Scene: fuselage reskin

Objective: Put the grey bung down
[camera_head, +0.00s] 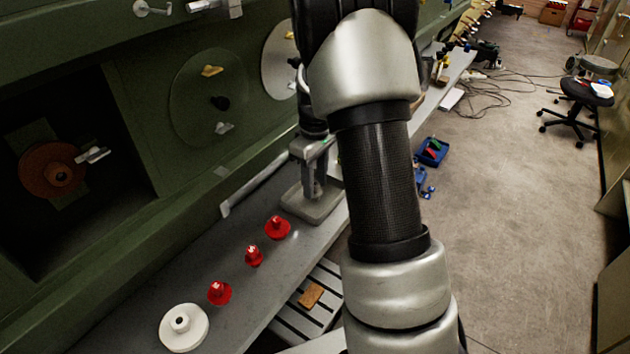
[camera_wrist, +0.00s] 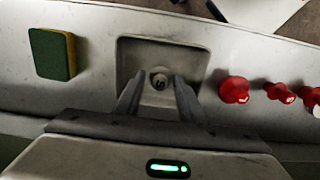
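The grey bung is a square plate with rounded corners and a short knob in its middle. In the head view the grey bung (camera_head: 300,209) is at or just above the grey bench; I cannot tell whether it touches. My gripper (camera_head: 314,188) points down over its middle. In the wrist view the bung (camera_wrist: 192,55) lies level below my gripper (camera_wrist: 160,84), with one finger on each side of the pale knob. I cannot tell whether the fingers press on the knob or stand slightly apart from it.
Three red bungs (camera_head: 254,256) and a round white bung (camera_head: 184,328) stand in a row towards the front. A yellow-green sponge (camera_wrist: 52,54) lies left of the grey bung in the wrist view. The green fuselage wall (camera_head: 150,240) runs along the bench (camera_head: 215,254).

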